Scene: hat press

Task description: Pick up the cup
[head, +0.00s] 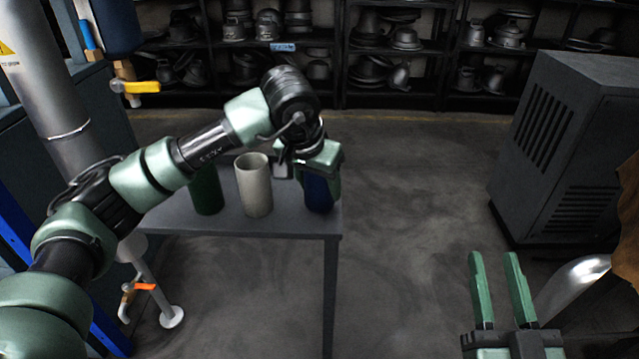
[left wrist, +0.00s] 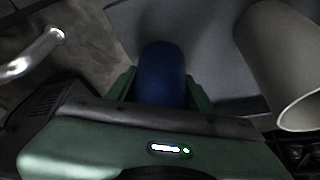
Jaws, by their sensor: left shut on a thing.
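Three cups stand at the small grey table (head: 240,223) in the head view. The dark green cup (head: 207,192) is at the left, the off-white cup (head: 254,187) in the middle, the dark blue cup (head: 318,196) at the right. My left gripper (head: 316,178) is over the blue cup and hides its upper part. In the left wrist view the blue cup (left wrist: 162,77) sits between the two green fingers, which are shut on it. The off-white cup (left wrist: 284,62) is close beside it, apart from the fingers. My right gripper (head: 502,295) is open and empty at the lower right, away from the table.
A dark vented cabinet (head: 565,150) stands at the right. Shelves with metal hat moulds (head: 400,45) line the back wall. Pipes with a yellow-handled valve (head: 135,88) and an orange-handled valve (head: 143,286) are at the left. The floor (head: 420,200) between table and cabinet is clear.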

